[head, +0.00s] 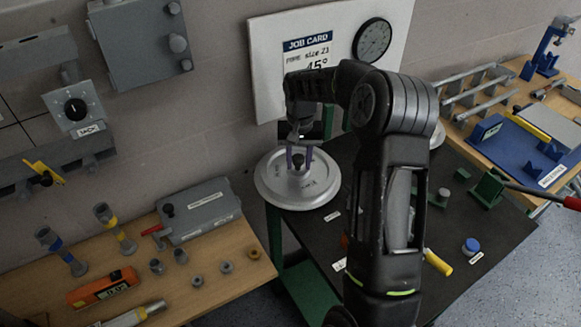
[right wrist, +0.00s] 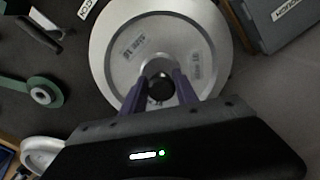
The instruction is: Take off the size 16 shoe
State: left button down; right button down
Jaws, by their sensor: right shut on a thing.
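A round grey metal shoe (head: 272,189) with a raised rim and printed labels is at the back left of the dark bench. In the right wrist view the shoe (right wrist: 110,50) fills the upper middle; one label seems to read size 16. My right gripper (head: 299,157) is above its centre, with its purple fingers shut on the shoe's dark knob (right wrist: 160,88). I cannot tell whether the shoe is seated or slightly raised. My left gripper is not in view.
The job card (head: 308,44) stands behind the shoe, beside a round dial (head: 372,41). A green fixture (head: 488,188) and a blue-capped piece (head: 470,245) are on the dark bench (head: 500,228). The left wooden bench (head: 235,272) holds several tools and a grey case (head: 200,209).

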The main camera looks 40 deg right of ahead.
jog(key=shift+s+a+g+p, duration=0.1)
jog(key=shift+s+g+p, duration=0.15)
jog(key=shift+p, duration=0.35)
jog(key=shift+w+r, duration=0.1)
jog(key=shift+r, duration=0.45)
jog(key=c, duration=0.9)
grip_release()
jog(key=shift+w, duration=0.1)
